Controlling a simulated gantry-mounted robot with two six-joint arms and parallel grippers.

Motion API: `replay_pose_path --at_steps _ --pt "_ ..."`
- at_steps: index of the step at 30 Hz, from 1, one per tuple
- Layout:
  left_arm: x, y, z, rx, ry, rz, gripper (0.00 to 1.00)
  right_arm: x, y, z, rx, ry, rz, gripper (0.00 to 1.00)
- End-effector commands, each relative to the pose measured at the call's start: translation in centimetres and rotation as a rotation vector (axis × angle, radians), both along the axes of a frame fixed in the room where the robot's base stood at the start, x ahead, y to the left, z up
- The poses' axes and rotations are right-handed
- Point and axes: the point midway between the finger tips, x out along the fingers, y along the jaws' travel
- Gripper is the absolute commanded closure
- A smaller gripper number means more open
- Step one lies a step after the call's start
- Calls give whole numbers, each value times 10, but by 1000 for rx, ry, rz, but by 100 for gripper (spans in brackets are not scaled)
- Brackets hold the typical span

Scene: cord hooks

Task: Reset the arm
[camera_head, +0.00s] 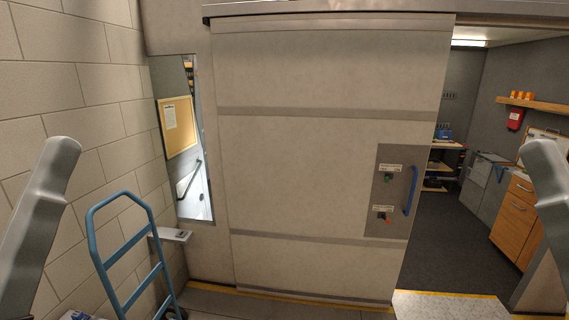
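Parts of my two arms show as grey links, one at the left edge and one at the right edge of the head view. Neither gripper is in the picture, so I cannot see their fingers or whether they hold anything. No cord or cord hook is clearly visible.
A large beige sliding door (300,175) with a blue handle (411,190) and a control panel (388,225) fills the middle. A blue hand truck (126,246) stands by the brick wall at left. The opening at right shows a room with wooden drawers (513,215).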

Motion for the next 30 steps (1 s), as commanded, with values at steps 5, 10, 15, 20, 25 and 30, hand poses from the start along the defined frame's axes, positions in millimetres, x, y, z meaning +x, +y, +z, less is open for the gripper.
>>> replay_pose_path --at_steps 5,10,15,20,25,30 --pt "1 0 96 -1 2 -2 22 0 0 97 0 1 0 44" --pt "1 -1 157 0 2 -4 22 0 0 158 0 1 0 44" --pt "1 -1 175 -1 3 -4 22 1 0 176 0 2 0 44" --pt "1 -1 172 -1 2 -4 22 1 0 172 0 3 0 44" --pt "1 -1 172 -1 2 -4 22 1 0 172 0 3 0 44" --pt "1 -1 172 -1 2 -4 22 1 0 172 0 3 0 44"
